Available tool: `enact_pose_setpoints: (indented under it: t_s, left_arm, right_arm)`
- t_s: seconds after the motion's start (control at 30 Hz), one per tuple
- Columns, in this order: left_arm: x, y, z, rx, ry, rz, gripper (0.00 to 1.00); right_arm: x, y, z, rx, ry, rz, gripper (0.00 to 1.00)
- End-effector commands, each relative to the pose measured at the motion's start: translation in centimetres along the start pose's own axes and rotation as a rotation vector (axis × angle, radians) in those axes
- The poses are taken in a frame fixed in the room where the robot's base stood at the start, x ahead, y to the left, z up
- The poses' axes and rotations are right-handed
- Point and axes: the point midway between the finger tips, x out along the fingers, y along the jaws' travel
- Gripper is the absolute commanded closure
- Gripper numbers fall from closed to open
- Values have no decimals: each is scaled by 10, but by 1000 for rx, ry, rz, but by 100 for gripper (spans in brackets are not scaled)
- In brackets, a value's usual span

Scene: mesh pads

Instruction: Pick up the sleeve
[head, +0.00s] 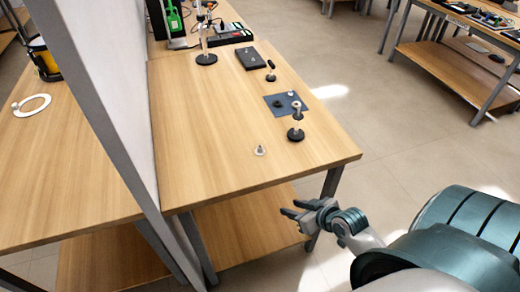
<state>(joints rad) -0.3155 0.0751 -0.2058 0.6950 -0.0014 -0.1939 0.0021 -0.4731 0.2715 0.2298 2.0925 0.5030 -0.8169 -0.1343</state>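A small pale grey piece (260,150) with a flared base stands alone near the table's front edge. It may be the sleeve, but it is too small to tell. A dark blue-grey pad (272,97) lies farther back. A black ring-like part (277,104) lies on it, and a grey part shows near its right side. A black-based post (296,132) stands just in front of the pad. My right gripper (290,208) is off the table's front edge, below and right of the pale piece, with its fingers apart and nothing between them. My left gripper is out of view.
A smaller black-based post (270,74) and a dark flat box (255,58) sit behind the pad. A round-based stand (206,58) is farther back. A pale upright partition (105,90) borders the table's left side. The table's left and front surface is mostly clear.

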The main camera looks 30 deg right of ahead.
Motion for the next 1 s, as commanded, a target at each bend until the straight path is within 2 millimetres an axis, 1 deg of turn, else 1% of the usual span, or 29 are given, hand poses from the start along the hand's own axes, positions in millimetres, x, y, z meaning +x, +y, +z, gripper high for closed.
enact_pose_setpoints:
  t_s: [0.03, 0.1, 0.17, 0.2, 0.3, 0.4, 0.47, 0.53, 0.87, 1.0]
  left_arm:
    - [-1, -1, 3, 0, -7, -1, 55]
    - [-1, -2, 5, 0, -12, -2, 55]
    - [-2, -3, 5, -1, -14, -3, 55]
    - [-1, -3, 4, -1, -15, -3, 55]
    - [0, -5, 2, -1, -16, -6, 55]
    - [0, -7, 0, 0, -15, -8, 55]
    - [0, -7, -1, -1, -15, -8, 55]
    - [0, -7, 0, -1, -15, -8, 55]
    - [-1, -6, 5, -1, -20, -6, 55]
    - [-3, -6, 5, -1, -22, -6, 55]
  right_arm:
    - [-21, -3, -26, -23, 33, -14, 66]
    - [-44, -10, -52, -50, 64, -32, 66]
    - [-61, -13, -71, -70, 93, -45, 66]
    - [-73, -11, -86, -84, 123, -50, 66]
    - [-95, 0, -124, -97, 218, -57, 66]
    - [-110, 6, -148, -104, 282, -62, 66]
    - [-116, 8, -156, -107, 306, -63, 66]
    - [-119, 9, -161, -108, 319, -65, 66]
    - [-118, 9, -162, -107, 321, -64, 66]
    - [-113, 9, -164, -105, 321, -64, 66]
